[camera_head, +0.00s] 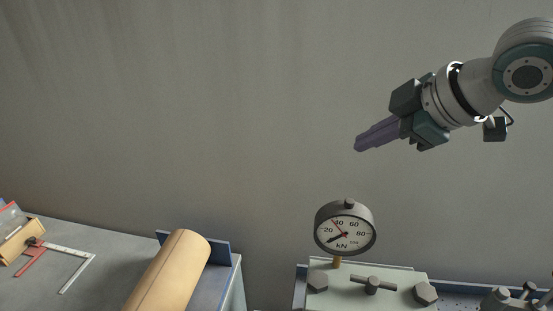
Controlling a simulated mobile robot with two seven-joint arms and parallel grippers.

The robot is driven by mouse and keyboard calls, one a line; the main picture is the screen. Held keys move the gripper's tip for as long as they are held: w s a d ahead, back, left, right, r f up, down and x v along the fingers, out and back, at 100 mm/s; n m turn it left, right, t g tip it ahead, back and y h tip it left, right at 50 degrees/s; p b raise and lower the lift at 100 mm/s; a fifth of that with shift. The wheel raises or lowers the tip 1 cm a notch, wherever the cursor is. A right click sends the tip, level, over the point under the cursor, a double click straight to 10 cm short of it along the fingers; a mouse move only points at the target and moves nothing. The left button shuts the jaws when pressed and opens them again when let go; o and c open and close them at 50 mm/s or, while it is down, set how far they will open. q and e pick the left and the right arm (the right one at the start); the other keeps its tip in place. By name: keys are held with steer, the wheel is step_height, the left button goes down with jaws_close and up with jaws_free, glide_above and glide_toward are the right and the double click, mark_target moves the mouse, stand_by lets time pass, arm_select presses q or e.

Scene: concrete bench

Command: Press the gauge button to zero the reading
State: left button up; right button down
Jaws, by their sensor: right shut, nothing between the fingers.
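The round gauge (344,228) stands upright on a short post at the lower middle right, with a white dial marked kN. Its dark needle points to the lower left and a thin red hand points to the upper left. A small dark button (349,203) sits on top of its rim. My right gripper (358,146) is shut and empty, above the gauge and clearly apart from it, pointing down to the left. My left gripper is not in view.
The gauge rises behind a pale plate (333,289) with hex bolts and a T-handle (372,284). A brown cylinder (168,270) lies on the grey bench (110,262) at left, beside a metal square (76,274) and a wooden box (18,243). The space around the gripper is clear.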

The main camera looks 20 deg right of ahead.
steer(key=b, duration=0.7)
glide_above(349, 203)
steer(key=d, duration=0.1)
steer(key=f, duration=0.7)
steer(key=shift+s, duration=0.4)
steer(key=shift+f+b, duration=0.55)
steer(key=shift+f, duration=0.3)
steer(key=shift+f, duration=0.1)
steer(key=shift+f, duration=0.3)
